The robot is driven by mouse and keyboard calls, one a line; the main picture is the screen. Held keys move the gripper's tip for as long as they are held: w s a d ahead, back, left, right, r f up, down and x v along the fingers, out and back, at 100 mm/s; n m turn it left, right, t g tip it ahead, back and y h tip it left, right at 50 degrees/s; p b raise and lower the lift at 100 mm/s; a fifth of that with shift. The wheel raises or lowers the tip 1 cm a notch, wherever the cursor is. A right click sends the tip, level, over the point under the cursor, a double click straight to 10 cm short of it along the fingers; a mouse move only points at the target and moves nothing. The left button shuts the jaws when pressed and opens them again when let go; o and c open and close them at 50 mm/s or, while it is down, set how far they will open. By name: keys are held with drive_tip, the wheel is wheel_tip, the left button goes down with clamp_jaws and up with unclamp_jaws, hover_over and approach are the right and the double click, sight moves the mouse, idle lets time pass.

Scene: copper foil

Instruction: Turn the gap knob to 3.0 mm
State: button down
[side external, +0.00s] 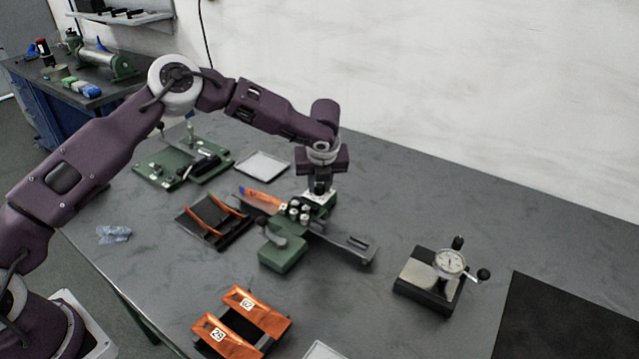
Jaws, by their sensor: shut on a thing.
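A green rolling device (282,256) stands in the middle of the table, with several white-ended round parts at its centre and a dark crank or handle at its front. My gripper (319,189) points straight down at the top back of this device and is shut on the gap knob, which is mostly hidden by the fingers. The knob's scale or marks are too small to read in the side external view.
Orange copper foil (262,198) lies at the device's left; a grey plate (350,246) extends right. A dark rack (212,225) with orange strips, a green fixture (180,165), a dial gauge (450,263) and numbered orange pieces (258,310) stand around. The table's right back is clear.

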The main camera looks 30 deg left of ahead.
drive_tip(key=m, duration=0.2)
drive_tip(key=m+h, duration=0.1)
drive_tip(key=m, duration=0.1)
drive_tip(key=m+t+h, duration=0.1)
drive_tip(key=m, duration=0.1)
drive_tip(key=shift+a+m, duration=0.25)
drive_tip(key=shift+m, duration=0.15)
drive_tip(key=m+h, duration=0.1)
drive_tip(key=m, duration=0.2)
drive_tip(key=shift+m+h, duration=0.3)
drive_tip(key=shift+h, duration=0.1)
drive_tip(key=m+h, duration=0.1)
drive_tip(key=m, duration=0.2)
drive_tip(key=shift+a+m, duration=0.15)
drive_tip(key=shift+m, duration=0.15)
drive_tip(key=m+g+h, duration=0.1)
drive_tip(key=m, duration=0.1)
drive_tip(key=m+g+h, duration=0.1)
drive_tip(key=m, duration=0.2)
drive_tip(key=shift+w, duration=0.1)
drive_tip(key=m+g, duration=0.1)
drive_tip(key=m, duration=0.2)
drive_tip(key=m+g, duration=0.1)
drive_tip(key=m, duration=0.2)
drive_tip(key=shift+w+a+h, duration=0.1)
drive_tip(key=shift+h, duration=0.2)
drive_tip(key=shift+m, duration=0.3)
drive_tip(key=c, duration=1.2)
unclamp_jaws()
